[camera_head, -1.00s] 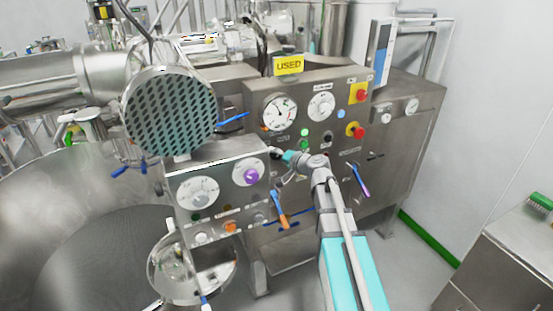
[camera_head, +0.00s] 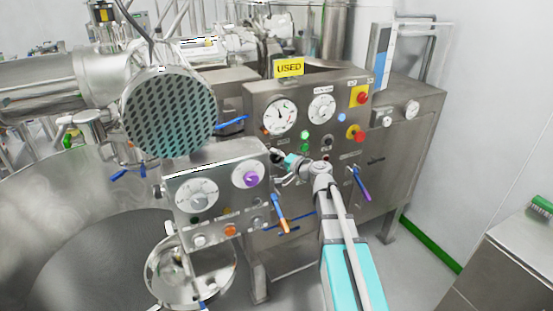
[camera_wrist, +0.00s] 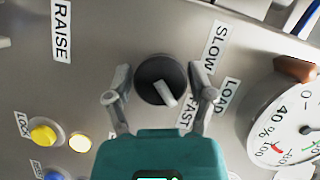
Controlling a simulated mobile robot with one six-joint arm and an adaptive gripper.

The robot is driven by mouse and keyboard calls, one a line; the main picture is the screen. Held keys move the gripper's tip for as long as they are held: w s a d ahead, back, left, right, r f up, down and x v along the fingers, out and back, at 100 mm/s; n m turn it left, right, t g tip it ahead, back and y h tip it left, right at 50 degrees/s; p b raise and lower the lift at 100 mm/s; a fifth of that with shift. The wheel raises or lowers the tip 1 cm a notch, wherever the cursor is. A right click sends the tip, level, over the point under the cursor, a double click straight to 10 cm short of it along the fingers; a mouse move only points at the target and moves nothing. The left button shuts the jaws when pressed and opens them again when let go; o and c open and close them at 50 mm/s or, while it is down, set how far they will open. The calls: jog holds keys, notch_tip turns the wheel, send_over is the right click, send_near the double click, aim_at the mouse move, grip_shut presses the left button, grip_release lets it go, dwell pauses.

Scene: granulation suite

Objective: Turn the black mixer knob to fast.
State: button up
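The black mixer knob (camera_wrist: 150,72) is in the middle of the wrist view, with a pale pointer bar aimed to the lower right, toward the FAST label (camera_wrist: 186,113). The SLOW label (camera_wrist: 214,45) is to its upper right. My gripper (camera_wrist: 160,76) is open, with one finger on each side of the knob and a visible gap on both sides. Whether a fingertip touches it lower down I cannot tell. In the head view my gripper (camera_head: 277,156) is at the steel control panel (camera_head: 258,103), and the knob is too small or hidden there to make out.
A yellow button (camera_wrist: 43,134) and a dial gauge (camera_wrist: 292,120) flank the knob. In the head view a smaller panel with a purple knob (camera_head: 248,176) is close left of my gripper. Orange (camera_head: 280,206) and purple (camera_head: 361,185) levers stick out below.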

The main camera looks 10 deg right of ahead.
jog(key=shift+o, duration=0.8)
jog(key=shift+r, duration=0.1)
